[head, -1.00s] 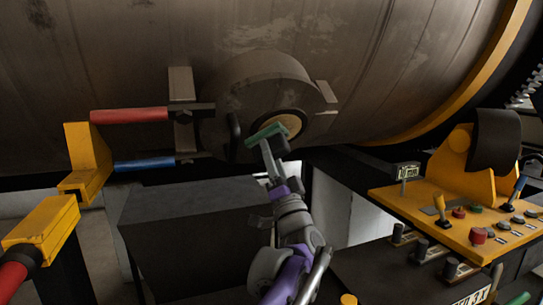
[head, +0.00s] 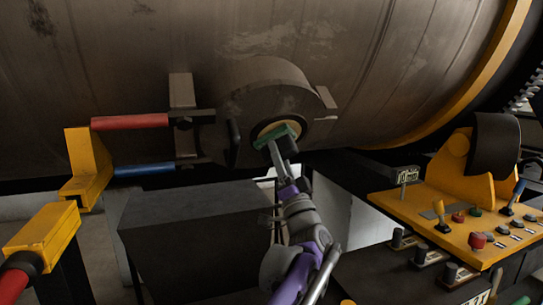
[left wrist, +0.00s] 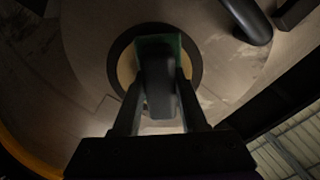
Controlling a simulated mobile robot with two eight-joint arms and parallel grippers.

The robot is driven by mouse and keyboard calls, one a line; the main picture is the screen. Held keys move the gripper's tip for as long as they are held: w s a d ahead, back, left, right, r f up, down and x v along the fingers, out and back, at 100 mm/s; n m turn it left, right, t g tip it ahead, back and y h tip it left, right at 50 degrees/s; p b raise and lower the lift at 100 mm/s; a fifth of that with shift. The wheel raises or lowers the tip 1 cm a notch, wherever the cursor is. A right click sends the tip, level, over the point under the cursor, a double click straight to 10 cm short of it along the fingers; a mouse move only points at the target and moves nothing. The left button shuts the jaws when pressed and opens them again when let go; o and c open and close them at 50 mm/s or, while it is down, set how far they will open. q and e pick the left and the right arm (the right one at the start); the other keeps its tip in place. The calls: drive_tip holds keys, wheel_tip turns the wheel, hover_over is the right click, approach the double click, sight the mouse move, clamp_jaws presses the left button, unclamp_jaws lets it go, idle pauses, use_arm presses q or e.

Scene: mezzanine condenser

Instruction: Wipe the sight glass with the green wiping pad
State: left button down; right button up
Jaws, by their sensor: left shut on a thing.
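The sight glass (head: 267,129) is a round yellowish disc in a dark ring, on the round hatch of the big metal drum. The green wiping pad (head: 273,137) is in front of its lower part in the head view. My left gripper (head: 280,152) is shut on the pad's dark handle. In the left wrist view the green pad (left wrist: 174,42) lies over the middle of the sight glass (left wrist: 126,70), with the handle between my fingers (left wrist: 160,105). I cannot tell whether the pad touches the glass. My right gripper is not in view.
A dark curved handle (head: 234,141) stands on the hatch left of the glass. Red (head: 130,122) and blue (head: 144,169) bars run to a yellow bracket (head: 90,165) at left. A yellow control panel (head: 450,232) is at right. A dark box (head: 190,215) stands below.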

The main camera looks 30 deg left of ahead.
sight(298, 153)
use_arm(q)
drive_tip(key=shift+w+d, duration=0.6)
drive_tip(key=shift+w, duration=0.15)
drive_tip(key=shift+w+d+r+p, duration=0.15)
drive_tip(key=shift+w+d+p, duration=0.15)
drive_tip(key=shift+w+d, duration=0.7)
drive_tip(key=shift+w, duration=0.25)
drive_tip(key=shift+s+a, duration=1.4)
drive_tip(key=shift+s, duration=0.25)
drive_tip(key=shift+s+a, duration=1)
drive_tip(key=shift+s, duration=0.3)
drive_tip(key=shift+s+d+r, duration=0.1)
drive_tip(key=shift+r, duration=0.15)
drive_tip(key=shift+w+d+r, duration=0.1)
drive_tip(key=shift+w+d, duration=0.6)
drive_tip(key=shift+w, duration=0.1)
drive_tip(key=shift+w+d, duration=0.9)
drive_tip(key=shift+w, duration=0.25)
drive_tip(key=shift+s+a, duration=1.65)
drive_tip(key=shift+s, duration=0.3)
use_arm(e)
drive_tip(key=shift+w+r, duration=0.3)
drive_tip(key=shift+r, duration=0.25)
